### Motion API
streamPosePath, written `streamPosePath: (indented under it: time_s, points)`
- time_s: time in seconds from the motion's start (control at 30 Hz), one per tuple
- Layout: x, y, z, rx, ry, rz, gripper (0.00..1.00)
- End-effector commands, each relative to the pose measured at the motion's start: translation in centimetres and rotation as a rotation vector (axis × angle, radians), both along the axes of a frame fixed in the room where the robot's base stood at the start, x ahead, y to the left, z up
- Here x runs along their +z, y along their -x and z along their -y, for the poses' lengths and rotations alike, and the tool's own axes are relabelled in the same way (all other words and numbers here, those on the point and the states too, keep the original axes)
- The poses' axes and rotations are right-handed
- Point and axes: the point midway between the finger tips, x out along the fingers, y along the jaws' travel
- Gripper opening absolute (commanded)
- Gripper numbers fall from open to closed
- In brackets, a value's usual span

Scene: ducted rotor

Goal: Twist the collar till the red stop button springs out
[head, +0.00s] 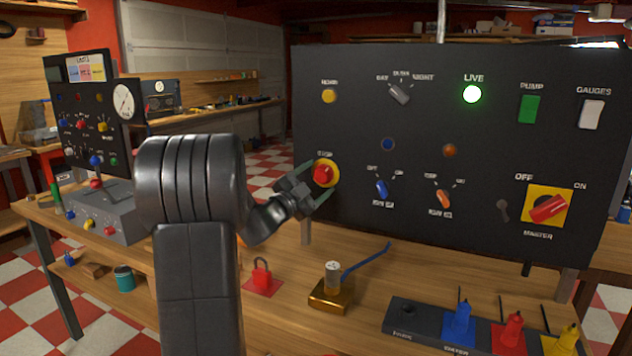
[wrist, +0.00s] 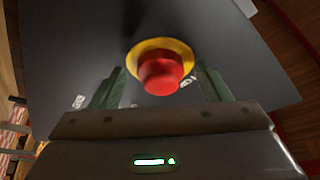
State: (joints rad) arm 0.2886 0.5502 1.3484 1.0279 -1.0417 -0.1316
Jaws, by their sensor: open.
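The red stop button (head: 324,173) sits on a yellow collar (head: 334,168) at the left side of the black panel (head: 300,90), under a "STOP" label. In the wrist view the red button (wrist: 161,76) stands out from the yellow collar (wrist: 181,45), between and just beyond the finger ends. My gripper (head: 318,181) is open, with its green fingers on either side of the button. In the wrist view my gripper (wrist: 160,88) shows gaps between each finger and the button. I cannot tell whether the button is pressed in.
The panel also bears a lit green LIVE lamp (head: 472,94), a grey selector knob (head: 399,94), blue (head: 382,188) and orange (head: 443,198) knobs, and a red master switch (head: 549,208). Below stand a red padlock (head: 261,277) and a brass block (head: 330,294) on the wooden bench.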

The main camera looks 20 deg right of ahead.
Motion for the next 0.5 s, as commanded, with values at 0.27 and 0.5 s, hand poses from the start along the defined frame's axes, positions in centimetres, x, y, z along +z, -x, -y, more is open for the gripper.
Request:
streamPosePath:
  time_s: [0.27,0.5]
  points:
    - [-1.3,1.8,-4.4,0.005,-0.001,-0.002,0.7]
    - [-2.7,3.8,-9.1,0.004,-0.001,-0.001,0.7]
